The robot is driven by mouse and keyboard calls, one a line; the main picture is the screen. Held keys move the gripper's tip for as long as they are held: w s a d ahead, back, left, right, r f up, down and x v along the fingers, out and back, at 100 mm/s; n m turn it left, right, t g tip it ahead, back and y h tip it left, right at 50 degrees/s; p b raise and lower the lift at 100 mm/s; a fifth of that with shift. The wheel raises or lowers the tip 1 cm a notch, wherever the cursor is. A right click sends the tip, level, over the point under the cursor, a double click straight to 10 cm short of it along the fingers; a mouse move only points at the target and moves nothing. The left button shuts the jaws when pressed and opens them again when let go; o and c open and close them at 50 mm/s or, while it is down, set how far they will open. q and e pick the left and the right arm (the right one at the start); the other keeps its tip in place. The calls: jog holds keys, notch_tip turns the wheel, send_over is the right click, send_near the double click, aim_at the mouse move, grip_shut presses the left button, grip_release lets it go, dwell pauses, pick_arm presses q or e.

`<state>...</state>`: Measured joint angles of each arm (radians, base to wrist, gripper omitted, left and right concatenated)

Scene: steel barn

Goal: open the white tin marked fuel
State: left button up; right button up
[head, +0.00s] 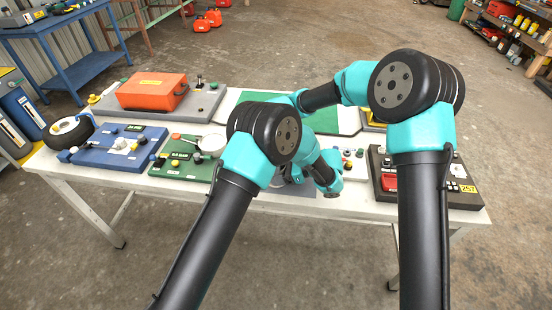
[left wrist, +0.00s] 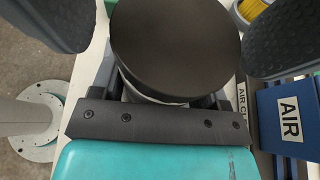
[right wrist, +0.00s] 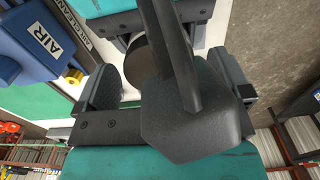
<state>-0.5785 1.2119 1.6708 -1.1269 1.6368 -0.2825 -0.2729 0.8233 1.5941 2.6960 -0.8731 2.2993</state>
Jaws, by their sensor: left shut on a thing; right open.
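A wide dark round top (left wrist: 178,45), with a sliver of pale body under its edge, fills the middle of the left wrist view. It looks like the white tin, but no fuel marking shows. My left gripper (left wrist: 167,30) has a finger pad on each side and is shut on it. In the right wrist view a round dark-faced thing with a pale side (right wrist: 133,58), apparently the same tin, shows partly behind a large dark finger. My right gripper (right wrist: 168,85) is open, close by. In the head view my arms hide the tin and both gripper tips.
A blue block marked AIR (left wrist: 290,120) stands beside the tin. The white table (head: 100,188) carries a blue panel (head: 100,150), a green panel (head: 178,168), an orange case (head: 152,92) and a dark panel marked 257 (head: 425,190). My arms cross above the table's middle.

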jog(key=shift+r, duration=2.25)
pick_arm(q)
jog(key=o, duration=1.8)
jog(key=shift+d, duration=0.1)
jog(key=v, duration=1.7)
jog(key=shift+o, duration=0.2)
jog(key=shift+s, duration=0.1)
